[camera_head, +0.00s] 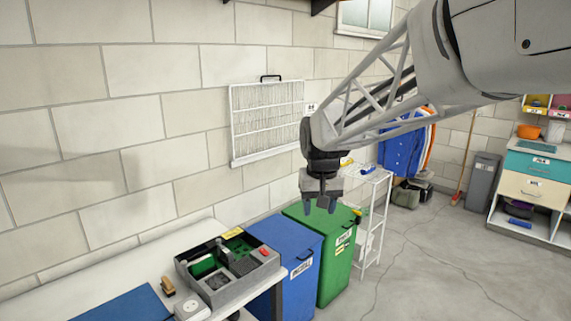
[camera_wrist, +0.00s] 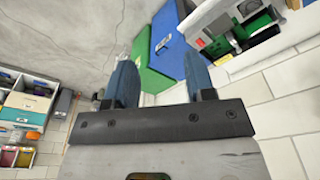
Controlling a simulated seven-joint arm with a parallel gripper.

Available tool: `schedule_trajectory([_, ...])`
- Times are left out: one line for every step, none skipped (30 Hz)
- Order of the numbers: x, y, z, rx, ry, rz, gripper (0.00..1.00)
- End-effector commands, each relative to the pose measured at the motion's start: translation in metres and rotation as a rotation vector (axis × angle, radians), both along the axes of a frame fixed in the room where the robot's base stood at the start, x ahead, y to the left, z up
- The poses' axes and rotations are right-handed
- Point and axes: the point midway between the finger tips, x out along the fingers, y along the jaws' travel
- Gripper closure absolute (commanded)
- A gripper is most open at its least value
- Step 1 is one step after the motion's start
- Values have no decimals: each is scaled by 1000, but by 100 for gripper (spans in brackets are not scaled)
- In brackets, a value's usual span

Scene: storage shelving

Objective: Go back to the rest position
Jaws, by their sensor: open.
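My gripper (camera_head: 320,206) hangs from the end of my arm, pointing down, above and in front of the green bin (camera_head: 337,262) in the head view. Its two blue fingers are apart with nothing between them. In the wrist view my gripper (camera_wrist: 164,78) shows the same open, empty fingers, with the green bin (camera_wrist: 152,66) and the blue bin (camera_wrist: 169,40) beyond them. No object is held.
A grey box of parts (camera_head: 228,285) sits on the white bench (camera_head: 85,270), left of the blue bin (camera_head: 290,265). A white wire shelf (camera_head: 372,215) stands right of the bins. A drawer unit (camera_head: 535,185) is at far right. Floor between is clear.

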Motion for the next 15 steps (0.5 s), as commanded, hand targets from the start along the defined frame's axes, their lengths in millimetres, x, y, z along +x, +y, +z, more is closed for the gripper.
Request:
schedule_trajectory([-13,-7,3,0,-6,-6,50])
schedule_trajectory([-21,-11,3,1,-7,-9,50])
schedule_trajectory([-31,-16,4,1,-11,-13,50])
schedule_trajectory([-38,-19,4,2,-12,-16,50])
schedule_trajectory([-45,-23,4,1,-14,-19,50])
schedule_trajectory([-55,-27,4,2,-17,-22,50])
schedule_trajectory([-63,-30,4,2,-19,-25,50])
schedule_trajectory([-70,-34,4,2,-22,-27,50])
schedule_trajectory([-80,-38,3,2,-24,-32,50])
schedule_trajectory([-88,-41,3,2,-27,-35,50])
schedule_trajectory([-95,-44,2,2,-29,-37,50])
schedule_trajectory([-105,-48,2,2,-32,-42,50])
schedule_trajectory([-113,-51,1,2,-34,-45,50])
schedule_trajectory([-120,-54,0,2,-36,-47,50])
schedule_trajectory([-130,-57,-1,2,-40,-52,50])
